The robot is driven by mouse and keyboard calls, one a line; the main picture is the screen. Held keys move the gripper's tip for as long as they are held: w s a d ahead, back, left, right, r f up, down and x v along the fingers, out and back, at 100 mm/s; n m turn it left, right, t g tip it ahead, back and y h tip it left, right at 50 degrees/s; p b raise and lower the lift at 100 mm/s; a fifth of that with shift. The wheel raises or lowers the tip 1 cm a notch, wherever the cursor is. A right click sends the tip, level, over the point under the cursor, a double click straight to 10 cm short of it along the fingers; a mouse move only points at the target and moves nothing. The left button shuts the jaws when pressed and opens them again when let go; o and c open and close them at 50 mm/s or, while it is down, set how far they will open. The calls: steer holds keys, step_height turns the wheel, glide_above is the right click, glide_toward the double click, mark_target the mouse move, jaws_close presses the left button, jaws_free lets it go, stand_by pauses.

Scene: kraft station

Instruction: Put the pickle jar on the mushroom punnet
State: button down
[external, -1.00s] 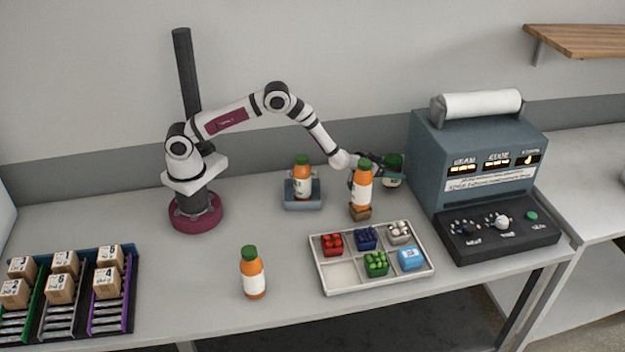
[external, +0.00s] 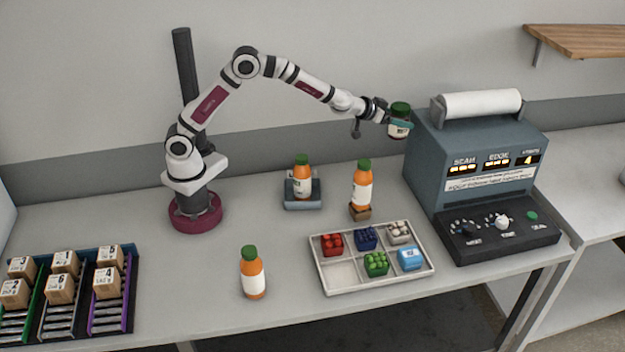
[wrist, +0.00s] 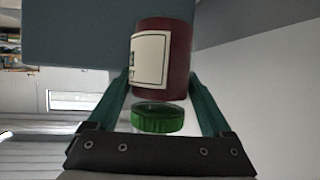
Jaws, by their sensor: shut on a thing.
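The pickle jar (external: 397,131) has a green lid, a pale label and dark contents. My gripper (external: 400,122) is shut on it and holds it up in the air, just left of the machine's upper part. In the wrist view the jar (wrist: 163,60) sits between the green fingers, its green lid towards the camera and its white label facing left. The mushroom punnet (external: 399,233) holds pale mushrooms and sits in the back right compartment of the white tray, well below the jar.
The white tray (external: 333,288) also holds red, blue and green punnets and a blue box; its front left compartment is empty. The grey machine (external: 480,145) stands close on the right.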

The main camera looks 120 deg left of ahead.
steer(key=w+d+m+t+h, duration=0.1)
steer(key=w+d, duration=0.2)
steer(key=d, duration=0.8)
steer(key=w+d+m+t+h, duration=0.15)
steer(key=w+d, duration=0.25)
steer(key=d, duration=0.6)
steer(key=w+d+m+t+h, duration=0.1)
steer(key=w+d+m, duration=0.15)
steer(key=d, duration=0.85)
glide_above(398, 228)
step_height(398, 228, down, 16)
steer(key=shift+a+r, duration=0.1)
steer(key=shift+r, duration=0.15)
steer(key=shift+f+n, duration=0.3)
